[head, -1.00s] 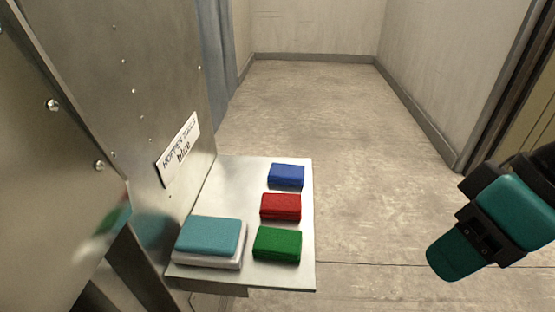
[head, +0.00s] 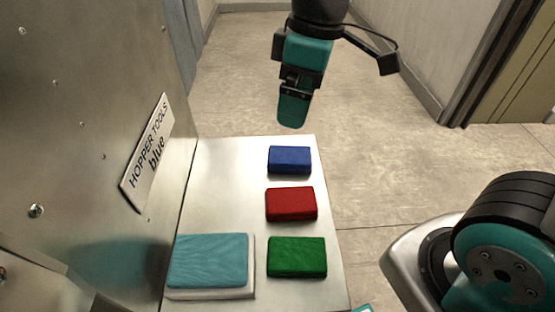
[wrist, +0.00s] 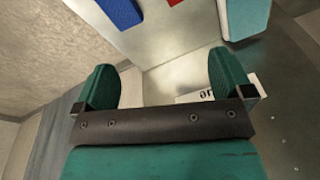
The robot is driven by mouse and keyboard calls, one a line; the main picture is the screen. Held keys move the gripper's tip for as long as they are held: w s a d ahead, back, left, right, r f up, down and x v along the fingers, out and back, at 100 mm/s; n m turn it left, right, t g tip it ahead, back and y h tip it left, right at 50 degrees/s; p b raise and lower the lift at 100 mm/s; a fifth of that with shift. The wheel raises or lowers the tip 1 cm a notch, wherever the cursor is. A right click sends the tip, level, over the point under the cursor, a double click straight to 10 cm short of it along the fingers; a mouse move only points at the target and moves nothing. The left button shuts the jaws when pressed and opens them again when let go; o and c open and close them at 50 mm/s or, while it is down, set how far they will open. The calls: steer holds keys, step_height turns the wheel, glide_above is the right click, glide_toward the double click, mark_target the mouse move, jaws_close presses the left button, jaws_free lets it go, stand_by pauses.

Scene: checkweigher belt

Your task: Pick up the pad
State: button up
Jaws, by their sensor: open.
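Blue (head: 289,160), red (head: 291,204) and green (head: 297,257) pads lie in a row along the right side of the metal shelf (head: 215,190). A larger teal pad (head: 208,260) with a white underside lies at its near left. A wall sign (head: 149,150) reads "HOPPER TOOLS blue". My gripper (head: 293,108) is above and beyond the shelf's far edge, apart from the blue pad. The wrist view shows my gripper (wrist: 165,85) open and empty, with parts of the blue pad (wrist: 120,12), red pad (wrist: 173,2) and teal pad (wrist: 247,16) at the top.
A metal machine panel (head: 80,110) stands along the shelf's left side. The shelf is bare left of the blue and red pads. Open concrete floor (head: 390,170) lies beyond and to the right.

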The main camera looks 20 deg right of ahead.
steer(key=w+d+f+n+h+b, duration=0.1)
steer(key=w+f+n+h, duration=0.2)
steer(key=w, duration=0.4)
steer(key=y, duration=0.1)
glide_above(290, 154)
steer(key=f, duration=1.1)
steer(key=shift+w+a+f+b, duration=0.15)
steer(key=shift+a+f+b, duration=0.15)
steer(key=shift+a+b, duration=0.1)
steer(key=shift+s+d+f, duration=0.1)
steer(key=shift+d+f, duration=0.1)
steer(key=shift+f, duration=1.3)
steer(key=shift+s+d+f, duration=0.1)
steer(key=shift+d+f, duration=0.05)
steer(key=shift+f, duration=1.3)
steer(key=c, duration=1)
steer(key=shift+r, duration=0.1)
step_height(290, 154, up, 20)
steer(key=shift+f+p, duration=0.1)
steer(key=shift+p, duration=0.65)
